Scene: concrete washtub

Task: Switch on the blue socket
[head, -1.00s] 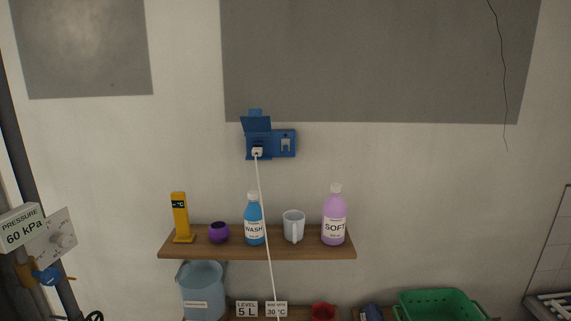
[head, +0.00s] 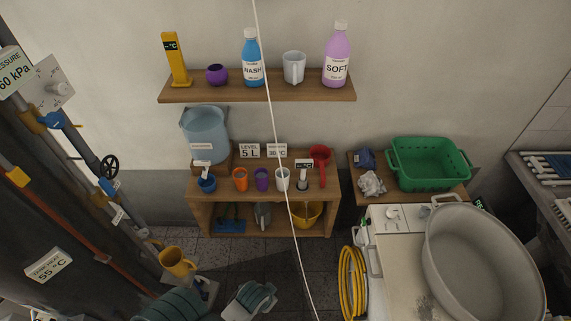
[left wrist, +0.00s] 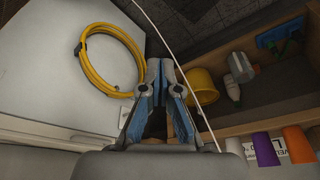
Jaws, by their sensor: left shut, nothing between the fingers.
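The blue socket is out of view in both current frames. The white cord that was plugged into it (head: 268,100) hangs down past the shelves to the floor in the head view, and it also runs past my gripper in the left wrist view (left wrist: 178,55). My left gripper (left wrist: 160,66) is shut and empty in the left wrist view, its two blue-and-grey fingers pointing up in the picture. Grey-teal parts of my own arm show at the bottom of the head view. My right gripper cannot be made out.
An upper shelf (head: 300,88) holds bottles and a mug. A lower wooden unit (head: 330,215) holds cups and a yellow bucket (head: 307,214). A yellow hose coil (head: 352,285), a large tub (head: 432,250) and a green basket (head: 430,165) stand right. Pipes line the left.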

